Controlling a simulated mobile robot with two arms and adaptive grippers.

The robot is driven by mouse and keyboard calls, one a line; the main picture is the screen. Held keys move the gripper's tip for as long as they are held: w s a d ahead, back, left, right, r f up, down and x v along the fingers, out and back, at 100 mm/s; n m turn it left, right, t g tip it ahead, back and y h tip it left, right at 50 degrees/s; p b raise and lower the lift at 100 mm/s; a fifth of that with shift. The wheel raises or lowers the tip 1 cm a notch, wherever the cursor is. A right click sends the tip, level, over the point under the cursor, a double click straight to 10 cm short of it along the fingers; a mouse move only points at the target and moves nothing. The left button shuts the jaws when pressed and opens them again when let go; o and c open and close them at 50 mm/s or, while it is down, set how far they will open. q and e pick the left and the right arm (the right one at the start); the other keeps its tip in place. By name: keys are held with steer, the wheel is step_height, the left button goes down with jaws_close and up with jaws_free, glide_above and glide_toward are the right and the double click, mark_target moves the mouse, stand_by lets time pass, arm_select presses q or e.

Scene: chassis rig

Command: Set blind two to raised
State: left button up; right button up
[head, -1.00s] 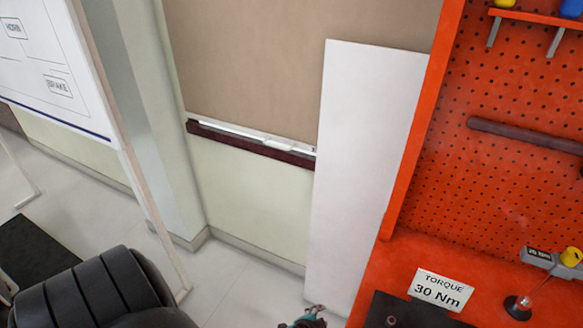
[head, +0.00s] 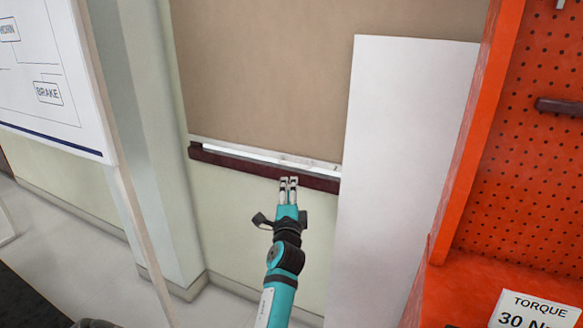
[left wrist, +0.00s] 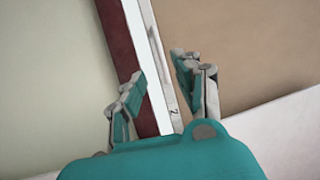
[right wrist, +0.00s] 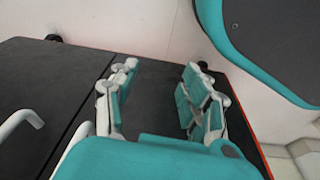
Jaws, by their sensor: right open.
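The beige blind (head: 265,75) hangs down over its opening. Its white bottom bar (head: 265,157) lies just above the dark red sill (head: 225,170). My left gripper (head: 289,181) is at the sill, toward the right part of the bar. In the left wrist view the left gripper (left wrist: 160,68) is open, with the white bar (left wrist: 158,75) showing between its fingers; I cannot tell whether they touch it. A small mark like a 2 shows on the bar there. My right gripper (right wrist: 158,80) is open and empty in the right wrist view, over a dark surface.
A white panel (head: 400,170) stands right of the blind, covering its right edge. An orange pegboard (head: 530,140) and a torque sign (head: 530,312) are further right. A whiteboard (head: 50,75) stands at left. Pale floor (head: 80,245) is clear below.

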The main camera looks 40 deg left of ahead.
mark_target(291, 165)
arm_select(q)
steer(key=shift+b+x, duration=0.6)
steer(key=shift+x, duration=4.9)
arm_select(e)
steer(key=shift+w+a+r, duration=0.1)
steer(key=shift+w+r, duration=0.4)
steer(key=shift+r, duration=0.4)
steer(key=shift+w+a+r, duration=0.1)
steer(key=shift+w+r, duration=0.4)
steer(key=shift+r, duration=0.35)
arm_select(q)
steer(key=shift+d, duration=0.1)
jaws_close()
